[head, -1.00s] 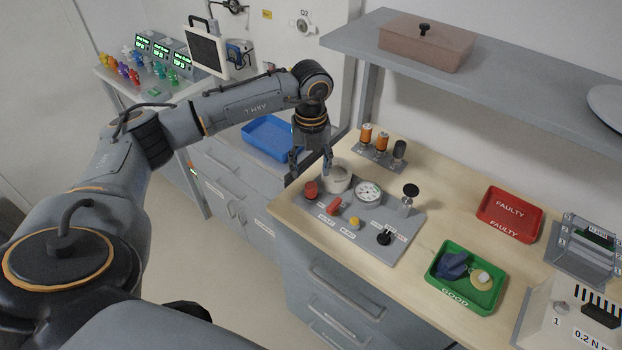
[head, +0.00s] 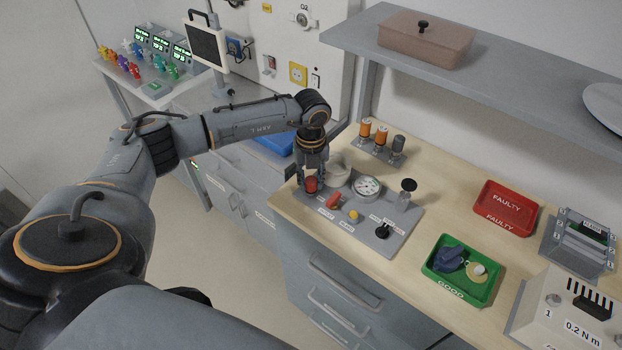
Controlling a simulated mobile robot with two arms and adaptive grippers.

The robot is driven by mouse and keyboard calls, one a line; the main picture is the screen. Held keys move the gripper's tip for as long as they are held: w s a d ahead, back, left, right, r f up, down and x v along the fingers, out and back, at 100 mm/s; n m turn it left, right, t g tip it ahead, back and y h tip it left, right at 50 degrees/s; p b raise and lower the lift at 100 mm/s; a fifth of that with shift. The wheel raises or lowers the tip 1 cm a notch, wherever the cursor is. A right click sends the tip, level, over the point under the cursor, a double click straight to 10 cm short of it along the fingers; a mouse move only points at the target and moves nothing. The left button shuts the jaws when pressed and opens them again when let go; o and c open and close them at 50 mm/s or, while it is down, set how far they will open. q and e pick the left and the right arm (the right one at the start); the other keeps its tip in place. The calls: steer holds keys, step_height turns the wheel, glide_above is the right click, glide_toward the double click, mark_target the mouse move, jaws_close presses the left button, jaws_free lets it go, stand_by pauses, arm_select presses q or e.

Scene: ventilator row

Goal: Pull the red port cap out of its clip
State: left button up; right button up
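A grey test panel (head: 400,240) lies on the wooden bench. A round red cap (head: 311,184) stands near its left end; I take it for the port cap, and its clip is too small to make out. My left gripper (head: 311,187) points down with its fingers on either side of this cap. Whether the fingers press on it or stand slightly apart cannot be made out. A second red part, lever-like (head: 334,201), lies on the panel just to the right. My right gripper is not in view.
A pale cup (head: 340,168) stands close behind the gripper, with a dial gauge (head: 367,187) to its right. A yellow knob (head: 353,215) and black knobs share the panel. A green tray (head: 482,290) and a red tray (head: 520,223) lie right. A shelf (head: 480,85) overhangs the bench's back.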

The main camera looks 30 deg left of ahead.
mark_target(311, 180)
arm_select(q)
jaws_close()
jaws_free()
jaws_close()
steer(key=shift+r, duration=0.15)
steer(key=shift+r+p, duration=1.05)
steer(key=shift+r, duration=0.45)
